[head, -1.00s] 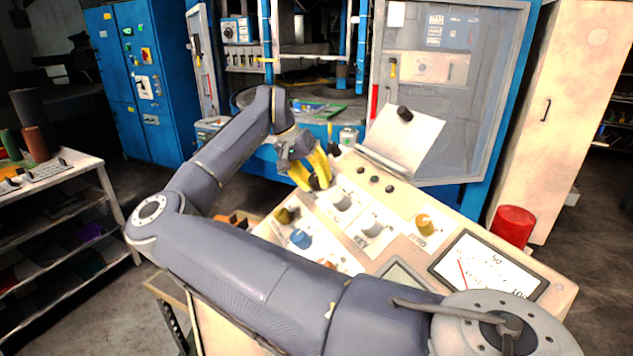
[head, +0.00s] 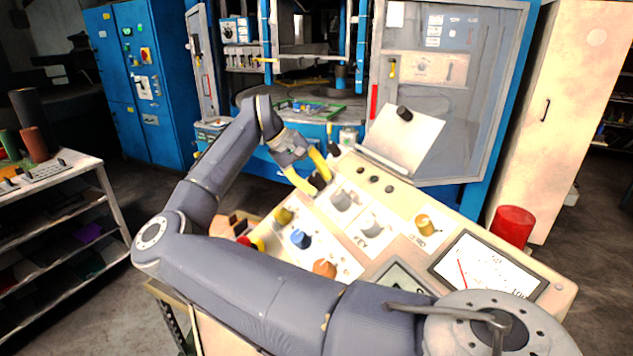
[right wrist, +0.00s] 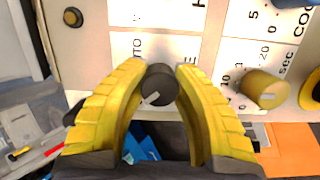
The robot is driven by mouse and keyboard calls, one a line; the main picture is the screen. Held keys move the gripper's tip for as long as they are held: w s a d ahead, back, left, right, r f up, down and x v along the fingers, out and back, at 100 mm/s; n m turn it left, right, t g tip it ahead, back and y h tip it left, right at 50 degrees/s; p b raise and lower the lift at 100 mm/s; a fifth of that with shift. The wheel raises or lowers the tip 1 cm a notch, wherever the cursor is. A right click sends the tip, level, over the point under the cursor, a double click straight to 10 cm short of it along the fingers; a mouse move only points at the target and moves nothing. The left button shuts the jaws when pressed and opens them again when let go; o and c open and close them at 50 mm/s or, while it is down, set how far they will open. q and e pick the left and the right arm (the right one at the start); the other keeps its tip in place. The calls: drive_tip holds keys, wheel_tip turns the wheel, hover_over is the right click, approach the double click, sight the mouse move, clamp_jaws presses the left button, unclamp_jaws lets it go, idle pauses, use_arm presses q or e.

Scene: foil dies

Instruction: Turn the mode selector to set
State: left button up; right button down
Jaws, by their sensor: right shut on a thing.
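The mode selector, a small black knob with a pale pointer mark (right wrist: 158,88), sits on the cream control panel (head: 400,205) near its far left corner. Lettering beside it is only partly readable, with "TO" and "E" showing. In the right wrist view the pointer mark slants to the lower left. My right gripper (head: 318,182) has yellow ribbed fingers. It is shut on the knob, one finger on each side, and partly hides it in the head view. My left gripper is not in view.
Close by are a yellow knob (head: 284,215), a blue knob (head: 301,239), grey knobs (head: 341,200) and an orange-yellow knob (head: 424,224). A tilted plate (head: 405,140) stands at the panel's back. A red cylinder (head: 514,227) and a dial gauge (head: 487,268) are at right.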

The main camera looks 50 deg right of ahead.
drive_tip(key=shift+s+a+f+n, duration=0.1)
drive_tip(key=shift+f+n, duration=0.05)
drive_tip(key=shift+n, duration=0.15)
idle(0.4)
drive_tip(key=c, duration=0.9)
unclamp_jaws()
drive_tip(key=shift+c, duration=0.2)
drive_tip(key=v, duration=1.2)
drive_tip(key=shift+x, duration=5.9)
